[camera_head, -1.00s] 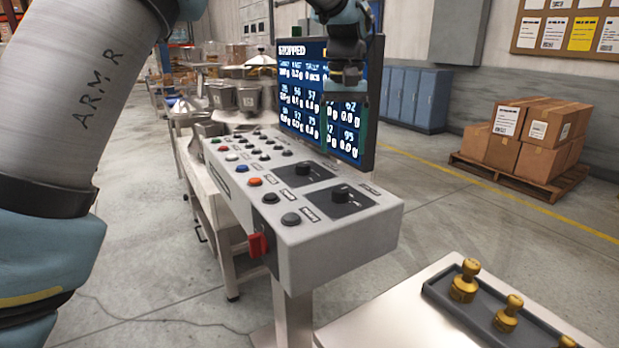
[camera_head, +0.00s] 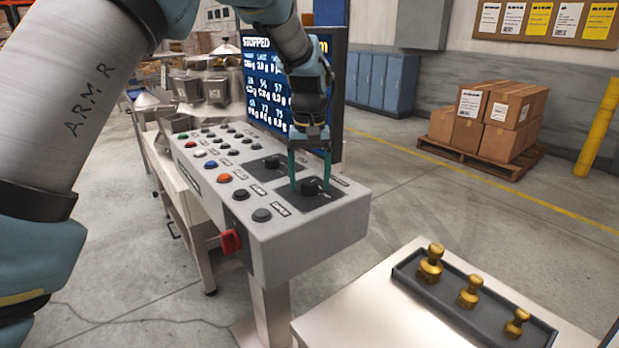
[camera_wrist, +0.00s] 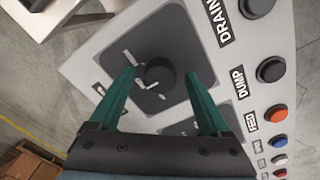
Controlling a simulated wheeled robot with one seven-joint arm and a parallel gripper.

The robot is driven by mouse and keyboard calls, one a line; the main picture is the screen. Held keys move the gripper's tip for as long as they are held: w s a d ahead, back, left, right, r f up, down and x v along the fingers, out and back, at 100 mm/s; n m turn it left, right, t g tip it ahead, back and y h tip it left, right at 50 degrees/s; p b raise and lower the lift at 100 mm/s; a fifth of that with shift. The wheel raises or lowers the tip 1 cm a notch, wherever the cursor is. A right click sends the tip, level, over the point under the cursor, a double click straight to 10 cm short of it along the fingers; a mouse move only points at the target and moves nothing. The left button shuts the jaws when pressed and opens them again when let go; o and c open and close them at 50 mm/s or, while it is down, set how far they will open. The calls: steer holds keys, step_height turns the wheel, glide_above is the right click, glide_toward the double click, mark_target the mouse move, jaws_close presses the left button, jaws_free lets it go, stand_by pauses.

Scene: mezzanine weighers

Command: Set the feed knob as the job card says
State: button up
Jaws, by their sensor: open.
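The sloped grey control panel (camera_head: 300,240) has two black knobs on dark square plates. My gripper (camera_head: 310,168) is open and points down over the near knob (camera_head: 311,186). In the wrist view, the green fingertips (camera_wrist: 160,73) are on either side of that round knob (camera_wrist: 159,76), with a small gap on each side. White marks show on the plate around it, too small to read. The other knob (camera_head: 271,162) sits farther back on the panel. I cannot read which knob is the feed one, and I cannot make out the job card.
A screen reading STOPPED (camera_head: 262,78) stands behind. A tray (camera_head: 440,300) of brass weights lies on a table at the right.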

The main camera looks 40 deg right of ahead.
jaws_close()
stand_by(0.6)
steer(key=m, duration=0.6)
steer(key=shift+r+m+p, duration=0.1)
steer(key=shift+m+p, duration=0.2)
steer(key=shift+p, duration=0.05)
steer(key=m, duration=0.5)
steer(key=shift+p, duration=0.4)
steer(key=shift+d+m, duration=0.1)
steer(key=shift+m, duration=0.2)
jaws_free()
